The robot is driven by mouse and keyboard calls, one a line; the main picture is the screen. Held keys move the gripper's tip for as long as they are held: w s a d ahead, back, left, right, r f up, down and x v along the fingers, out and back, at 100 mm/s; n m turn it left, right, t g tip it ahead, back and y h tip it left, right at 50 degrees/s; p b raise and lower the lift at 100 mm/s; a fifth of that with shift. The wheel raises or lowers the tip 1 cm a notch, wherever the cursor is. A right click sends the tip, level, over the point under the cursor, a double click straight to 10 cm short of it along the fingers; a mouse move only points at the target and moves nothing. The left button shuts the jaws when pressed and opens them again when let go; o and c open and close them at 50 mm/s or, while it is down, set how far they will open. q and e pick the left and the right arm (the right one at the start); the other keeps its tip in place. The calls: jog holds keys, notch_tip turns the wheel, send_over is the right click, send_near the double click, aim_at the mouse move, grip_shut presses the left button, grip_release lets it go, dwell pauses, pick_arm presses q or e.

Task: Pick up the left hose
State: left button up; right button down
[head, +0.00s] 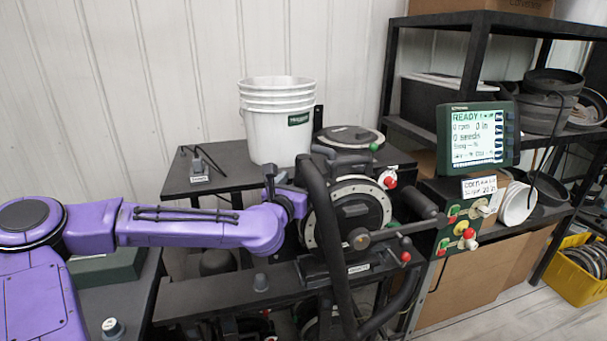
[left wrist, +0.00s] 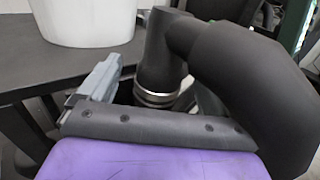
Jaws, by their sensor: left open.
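The left hose (head: 325,220) is a thick black tube. In the head view it bends over near the top of the seed meter (head: 361,210) and hangs down its left side past the bench edge. In the left wrist view the hose (left wrist: 245,75) fills the right side, and its elbow meets a neck with a metal band (left wrist: 160,97). My left gripper (head: 297,193) is at the hose's upper end. In the left wrist view the gripper (left wrist: 150,90) is open, with a grey finger left of the banded neck; the other finger is mostly hidden behind the hose. My right gripper is out of view.
A stack of white buckets (head: 278,130) stands on the dark bench just behind the gripper. A green-framed monitor (head: 477,135) and a control box (head: 460,225) are on the right. Dark shelving (head: 477,60) with pans and a yellow crate (head: 575,285) stand farther right.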

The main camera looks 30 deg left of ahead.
pick_arm(q)
jog(key=shift+x, duration=1.15)
jog(key=shift+s, duration=0.1)
jog(key=shift+c, duration=0.6)
jog(key=c, duration=1.1)
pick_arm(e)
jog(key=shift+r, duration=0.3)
